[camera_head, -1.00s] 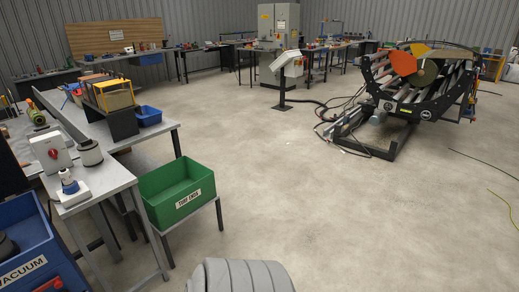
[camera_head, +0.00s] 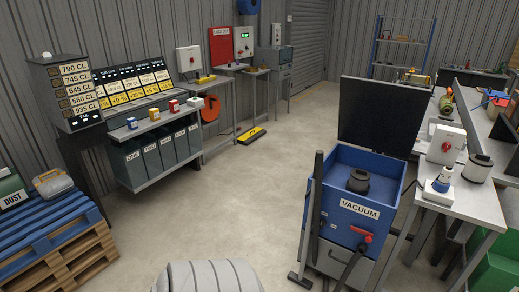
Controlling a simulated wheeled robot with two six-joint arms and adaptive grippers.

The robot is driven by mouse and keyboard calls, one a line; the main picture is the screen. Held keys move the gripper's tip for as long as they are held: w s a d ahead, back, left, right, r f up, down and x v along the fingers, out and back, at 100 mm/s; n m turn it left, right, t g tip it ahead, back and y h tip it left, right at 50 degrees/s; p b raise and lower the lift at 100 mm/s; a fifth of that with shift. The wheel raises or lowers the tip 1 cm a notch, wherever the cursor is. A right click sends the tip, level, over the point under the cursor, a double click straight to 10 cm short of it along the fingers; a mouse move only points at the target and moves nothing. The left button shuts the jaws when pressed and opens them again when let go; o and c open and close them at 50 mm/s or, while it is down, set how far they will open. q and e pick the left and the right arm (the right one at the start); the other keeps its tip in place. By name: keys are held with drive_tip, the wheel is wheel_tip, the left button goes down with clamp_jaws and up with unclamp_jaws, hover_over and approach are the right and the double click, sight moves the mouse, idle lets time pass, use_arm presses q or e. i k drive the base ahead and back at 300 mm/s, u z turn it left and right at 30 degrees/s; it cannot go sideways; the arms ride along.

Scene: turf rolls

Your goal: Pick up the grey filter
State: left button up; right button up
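Neither of my grippers is in view.
A blue vacuum cart (camera_head: 340,238) with a raised dark lid (camera_head: 381,116) stands left of the bench. A green bin (camera_head: 497,262) is at the lower right. Blue pallets (camera_head: 48,225) are at the left. The middle floor (camera_head: 225,200) is clear.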

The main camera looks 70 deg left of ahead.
sight(359, 178)
drive_tip(key=u, duration=1.15)
drive_tip(key=i, duration=0.2)
